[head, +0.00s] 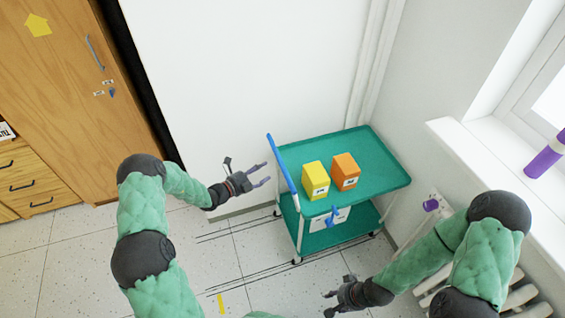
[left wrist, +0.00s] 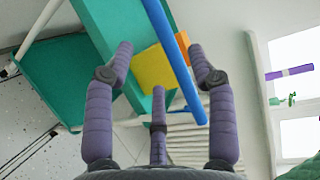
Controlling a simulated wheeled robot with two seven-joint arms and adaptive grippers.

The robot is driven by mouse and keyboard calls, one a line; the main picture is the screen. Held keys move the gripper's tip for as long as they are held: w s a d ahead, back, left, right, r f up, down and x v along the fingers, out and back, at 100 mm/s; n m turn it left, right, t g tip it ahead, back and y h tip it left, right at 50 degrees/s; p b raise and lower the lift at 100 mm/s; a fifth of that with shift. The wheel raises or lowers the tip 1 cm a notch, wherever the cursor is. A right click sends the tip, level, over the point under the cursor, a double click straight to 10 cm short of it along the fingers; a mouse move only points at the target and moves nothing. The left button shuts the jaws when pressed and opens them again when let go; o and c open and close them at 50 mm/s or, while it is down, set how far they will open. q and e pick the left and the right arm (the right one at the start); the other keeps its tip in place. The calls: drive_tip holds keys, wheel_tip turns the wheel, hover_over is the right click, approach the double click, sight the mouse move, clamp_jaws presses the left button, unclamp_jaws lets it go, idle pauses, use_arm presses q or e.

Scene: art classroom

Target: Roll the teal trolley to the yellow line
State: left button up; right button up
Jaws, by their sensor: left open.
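The teal trolley (head: 372,155) stands in the corner by the wall in the head view, with a lower shelf and a blue push handle (head: 283,170) along its left end. A yellow box (head: 315,180) and an orange box (head: 345,172) sit on its top. My left gripper (head: 262,175) is open just left of the handle, apart from it. In the left wrist view the blue handle (left wrist: 172,55) runs across beyond the spread fingers. A short yellow line (head: 220,304) lies on the floor at the bottom. My right gripper (head: 328,303) is low, in front of the trolley, its fingers seemingly apart.
A wooden cabinet (head: 60,75) and drawers (head: 30,185) stand at the left. A window sill (head: 480,165) with a purple cylinder (head: 545,158) and a radiator (head: 520,298) are at the right. Dark lines run along the floor left of the trolley, where it is clear.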

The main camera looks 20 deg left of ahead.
sight(279, 162)
use_arm(q)
drive_tip(key=b+x, duration=0.3)
drive_tip(key=x, duration=0.6)
drive_tip(key=shift+w+d+f, duration=0.2)
drive_tip(key=shift+w+d, duration=0.05)
drive_tip(key=shift+w, duration=0.05)
clamp_jaws()
